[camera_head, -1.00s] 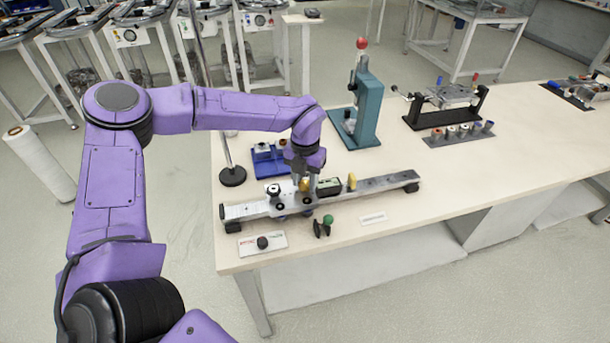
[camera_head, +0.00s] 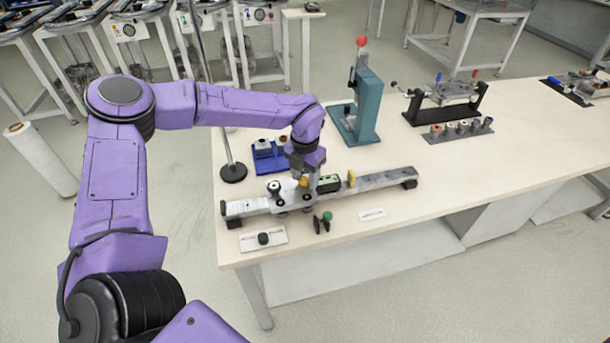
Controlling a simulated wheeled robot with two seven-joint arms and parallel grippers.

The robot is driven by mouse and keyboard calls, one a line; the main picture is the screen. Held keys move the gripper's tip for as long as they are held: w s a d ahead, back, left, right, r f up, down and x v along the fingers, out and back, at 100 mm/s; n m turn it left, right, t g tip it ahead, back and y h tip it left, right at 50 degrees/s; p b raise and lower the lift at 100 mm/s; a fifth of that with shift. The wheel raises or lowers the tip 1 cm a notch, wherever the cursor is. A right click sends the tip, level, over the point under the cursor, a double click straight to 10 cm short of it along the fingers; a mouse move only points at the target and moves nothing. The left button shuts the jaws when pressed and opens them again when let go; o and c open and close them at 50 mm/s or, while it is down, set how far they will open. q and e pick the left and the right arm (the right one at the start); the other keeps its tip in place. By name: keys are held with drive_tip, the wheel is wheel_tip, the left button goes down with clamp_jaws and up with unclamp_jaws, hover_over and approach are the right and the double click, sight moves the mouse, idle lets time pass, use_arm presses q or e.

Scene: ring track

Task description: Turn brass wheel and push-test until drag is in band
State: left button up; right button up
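A long grey ring track (camera_head: 390,177) lies along the front of the table. A white carriage (camera_head: 284,191) with a black round part sits on its left half. A small yellow, brass-like part (camera_head: 304,181) shows at the carriage beside my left gripper, and another yellow part (camera_head: 351,178) stands farther right on the track. I cannot tell which is the brass wheel. My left gripper (camera_head: 309,188) points down over the track at the carriage's right side. Its fingers are too small and partly hidden to show a grip. My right gripper is out of view.
A blue fixture (camera_head: 268,158), a teal press (camera_head: 365,105) and a black stand (camera_head: 432,115) stand behind. The table's right part is mostly clear.

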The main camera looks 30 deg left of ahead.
sight(305, 181)
use_arm(q)
drive_tip(key=shift+o, duration=0.6)
drive_tip(key=shift+r, duration=0.45)
wheel_tip(305, 181, up, 10)
drive_tip(key=b, duration=0.1)
drive_tip(key=shift+f+b, duration=0.2)
drive_tip(key=shift+b, duration=0.2)
